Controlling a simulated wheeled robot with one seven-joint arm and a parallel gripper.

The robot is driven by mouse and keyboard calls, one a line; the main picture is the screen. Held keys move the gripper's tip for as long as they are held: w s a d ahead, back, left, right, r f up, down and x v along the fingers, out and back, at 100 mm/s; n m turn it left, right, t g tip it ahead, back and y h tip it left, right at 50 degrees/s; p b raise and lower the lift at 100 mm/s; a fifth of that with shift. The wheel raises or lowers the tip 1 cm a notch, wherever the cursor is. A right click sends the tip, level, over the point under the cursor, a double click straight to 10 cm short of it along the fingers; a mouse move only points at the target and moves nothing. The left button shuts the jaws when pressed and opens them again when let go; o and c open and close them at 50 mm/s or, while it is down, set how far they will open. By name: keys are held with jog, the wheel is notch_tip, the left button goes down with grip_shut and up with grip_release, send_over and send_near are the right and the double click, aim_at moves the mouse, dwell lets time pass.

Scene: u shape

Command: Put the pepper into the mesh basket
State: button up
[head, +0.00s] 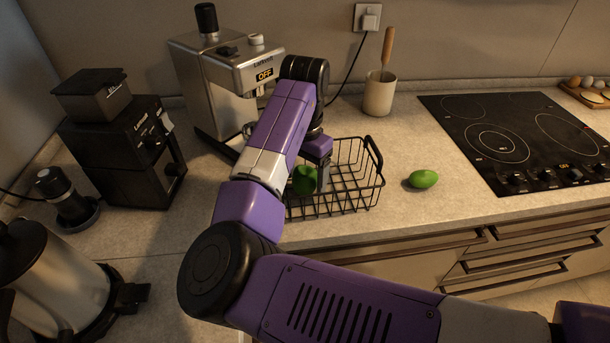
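The pepper (304,181) is green and shows at the left part of the black wire mesh basket (350,197), partly hidden behind my arm. My gripper (319,178) points down over the basket. One grey finger shows close against the pepper's right side; the other finger is hidden. I cannot tell whether the fingers grip the pepper, or whether it rests on the basket floor or hangs just above it. The right part of the basket is empty.
A green fruit (423,179) lies on the counter right of the basket. A coffee machine (222,90) and a black grinder (125,145) stand left. A utensil crock (379,95) stands behind, and a black cooktop (510,140) lies at the right.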

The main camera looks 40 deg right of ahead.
aim_at(305, 170)
jog(key=shift+r, duration=0.1)
notch_tip(305, 170, up, 12)
dwell(0.5)
jog(key=shift+d, duration=0.1)
dwell(0.4)
